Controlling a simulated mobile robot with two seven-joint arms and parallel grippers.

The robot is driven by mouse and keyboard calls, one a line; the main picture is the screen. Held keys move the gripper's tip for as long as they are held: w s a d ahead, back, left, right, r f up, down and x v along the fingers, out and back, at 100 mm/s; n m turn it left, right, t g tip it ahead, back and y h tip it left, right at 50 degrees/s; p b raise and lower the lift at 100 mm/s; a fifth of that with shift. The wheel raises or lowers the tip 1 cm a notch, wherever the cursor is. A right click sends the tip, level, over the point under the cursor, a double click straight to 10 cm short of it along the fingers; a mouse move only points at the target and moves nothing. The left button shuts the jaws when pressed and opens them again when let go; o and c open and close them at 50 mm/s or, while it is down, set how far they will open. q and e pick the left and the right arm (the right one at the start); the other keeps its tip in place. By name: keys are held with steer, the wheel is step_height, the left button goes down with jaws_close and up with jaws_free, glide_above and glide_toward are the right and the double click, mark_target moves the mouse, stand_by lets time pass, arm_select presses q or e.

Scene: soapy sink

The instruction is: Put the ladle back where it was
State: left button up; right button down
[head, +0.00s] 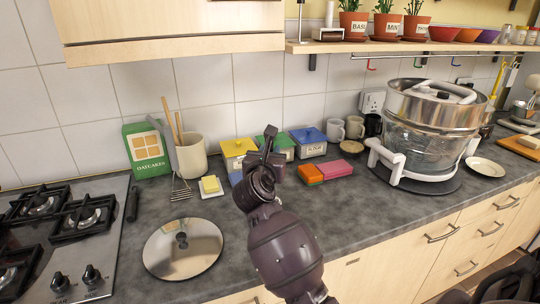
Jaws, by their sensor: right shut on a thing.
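My right gripper (271,143) is above the counter in the middle of the head view, in front of the coloured-lid boxes. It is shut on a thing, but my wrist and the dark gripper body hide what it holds. I cannot make out a ladle for certain anywhere. A cream crock (192,157) with wooden handles stands at the left against the tiles. A grey long-handled utensil (168,150) leans beside it, its slotted end on the counter. Coloured hooks (371,66) hang from a rail under the shelf. My left gripper is not in view.
A gas hob (62,225) is at the left, with a round metal disc (183,248) beside it. Butter on a dish (210,187), orange and pink sponges (325,170) and a large glass cooker (425,125) stand on the counter.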

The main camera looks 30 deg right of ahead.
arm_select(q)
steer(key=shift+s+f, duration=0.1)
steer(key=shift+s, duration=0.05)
arm_select(e)
steer(key=shift+f, duration=0.2)
steer(key=c, duration=1)
jaws_free()
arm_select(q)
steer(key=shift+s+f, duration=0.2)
